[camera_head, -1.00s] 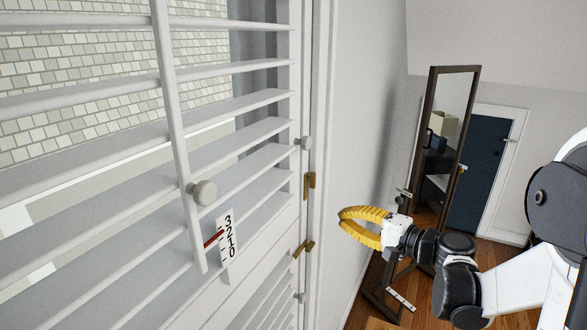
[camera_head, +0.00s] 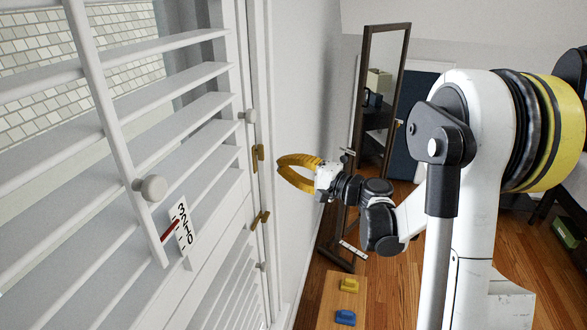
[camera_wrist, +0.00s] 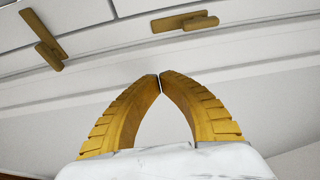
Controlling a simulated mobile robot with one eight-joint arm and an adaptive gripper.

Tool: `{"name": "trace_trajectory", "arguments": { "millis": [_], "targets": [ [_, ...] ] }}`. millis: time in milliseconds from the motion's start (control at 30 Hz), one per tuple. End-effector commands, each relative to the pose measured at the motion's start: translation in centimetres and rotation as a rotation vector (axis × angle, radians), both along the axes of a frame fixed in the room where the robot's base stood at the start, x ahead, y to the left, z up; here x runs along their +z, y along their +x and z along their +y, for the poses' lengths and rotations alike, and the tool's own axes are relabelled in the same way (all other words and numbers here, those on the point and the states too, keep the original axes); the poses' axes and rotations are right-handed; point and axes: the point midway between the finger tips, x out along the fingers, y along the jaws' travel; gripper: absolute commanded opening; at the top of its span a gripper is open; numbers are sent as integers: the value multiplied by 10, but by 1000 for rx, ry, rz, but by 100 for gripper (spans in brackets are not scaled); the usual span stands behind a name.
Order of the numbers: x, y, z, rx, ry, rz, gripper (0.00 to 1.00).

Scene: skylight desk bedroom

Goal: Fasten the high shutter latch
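The white louvred shutter (camera_head: 201,139) fills the left of the head view. On its right edge, an upper brass latch (camera_head: 258,155) lies roughly along the frame. A lower brass latch (camera_head: 260,218) is tilted across it. The wrist view shows one brass latch lying along the frame at the top right (camera_wrist: 185,21) and a tilted one at the top left (camera_wrist: 45,45). My gripper (camera_head: 280,172) has yellow fingers with tips together and nothing between them. It is just right of the latches in the head view; its tips appear apart from both. The wrist view also shows the closed tips (camera_wrist: 160,81).
A pale knob (camera_head: 151,188) and a numbered scale (camera_head: 182,230) with a red pointer are on the shutter. A dark-framed mirror (camera_head: 372,110) stands behind my gripper. A wooden bench (camera_head: 341,311) with yellow and blue objects is below. A plain wall (camera_head: 300,90) adjoins the frame.

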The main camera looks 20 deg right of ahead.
Motion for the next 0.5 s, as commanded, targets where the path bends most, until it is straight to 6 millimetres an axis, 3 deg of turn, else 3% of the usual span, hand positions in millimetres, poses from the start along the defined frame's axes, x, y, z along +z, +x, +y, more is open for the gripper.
{"name": "trace_trajectory", "arguments": {
  "millis": [200,500],
  "targets": [
    [1,38,28,3,0,0,0],
    [1,8,47,-1,0,0,0]
  ]
}}
